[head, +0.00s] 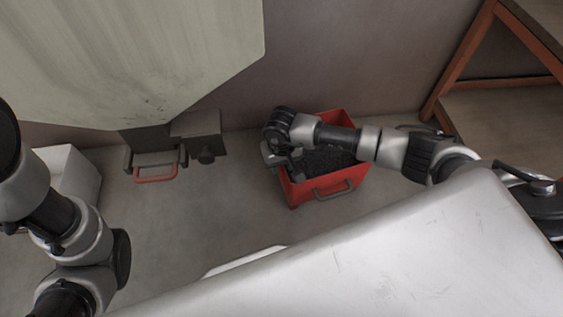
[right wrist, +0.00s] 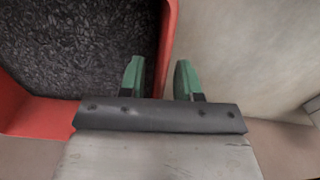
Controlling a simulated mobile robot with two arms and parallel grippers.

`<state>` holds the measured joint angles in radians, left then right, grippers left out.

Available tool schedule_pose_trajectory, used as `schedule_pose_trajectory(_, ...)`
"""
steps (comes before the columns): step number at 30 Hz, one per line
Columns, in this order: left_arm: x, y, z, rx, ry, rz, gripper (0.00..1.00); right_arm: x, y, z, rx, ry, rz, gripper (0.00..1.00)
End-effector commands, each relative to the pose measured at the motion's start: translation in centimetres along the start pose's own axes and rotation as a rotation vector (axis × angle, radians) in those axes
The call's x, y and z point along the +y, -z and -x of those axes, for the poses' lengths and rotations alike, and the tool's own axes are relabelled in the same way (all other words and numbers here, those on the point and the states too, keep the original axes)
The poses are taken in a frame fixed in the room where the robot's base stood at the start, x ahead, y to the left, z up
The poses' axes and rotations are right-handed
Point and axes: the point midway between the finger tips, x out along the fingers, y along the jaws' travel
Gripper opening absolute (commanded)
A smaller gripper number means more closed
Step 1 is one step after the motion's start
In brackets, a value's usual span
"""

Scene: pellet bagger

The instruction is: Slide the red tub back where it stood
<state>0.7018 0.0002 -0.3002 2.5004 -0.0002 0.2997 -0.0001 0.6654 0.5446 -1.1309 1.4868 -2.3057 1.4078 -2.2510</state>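The red tub (head: 336,195) stands on the floor near the back wall, filled with dark pellets (head: 325,163) and with a grey handle on its front. My right forearm crosses over it from the right. My right gripper (head: 279,164) is at the tub's left wall. In the right wrist view, the green fingers (right wrist: 160,78) stand apart, one on each side of the tub's red rim (right wrist: 168,40). A gap shows beside the rim, so the grip is open; how deep the fingers reach is unclear. My left arm is at the left, its gripper out of view.
The large pale hopper (head: 140,55) hangs at upper left. Beneath it is a dark outlet with a red handle (head: 155,179) and a grey box (head: 197,130). A white bin (head: 80,175) is at far left, an orange-framed shelf (head: 462,65) at right. Floor (head: 225,195) left of the tub is clear.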

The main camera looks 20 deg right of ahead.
Motion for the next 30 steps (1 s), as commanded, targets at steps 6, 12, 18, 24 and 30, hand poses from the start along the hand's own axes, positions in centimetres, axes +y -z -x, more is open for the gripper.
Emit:
schedule_pose_trajectory(6, 0.01, 0.02, 0.00, 0.001, 0.000, 0.000, 0.00, -0.01, -0.02, 0.00, 0.000, 0.000, 0.000, 0.00)
schedule_pose_trajectory(12, 0.02, 0.02, 0.00, 0.001, 0.000, 0.000, 0.00, 0.00, -0.01, 0.01, 0.000, 0.000, 0.000, 0.00)
schedule_pose_trajectory(18, 0.02, 0.02, 0.01, 0.001, 0.000, 0.001, 0.00, 0.00, -0.02, 0.01, 0.000, 0.000, 0.000, 0.00)
schedule_pose_trajectory(24, 0.02, 0.01, 0.01, 0.000, 0.000, 0.001, 0.00, 0.00, -0.02, 0.01, 0.000, 0.000, 0.000, 0.00)
schedule_pose_trajectory(30, 0.01, 0.00, 0.02, 0.000, 0.000, 0.000, 0.00, 0.00, -0.02, 0.01, 0.000, 0.000, 0.000, 0.00)
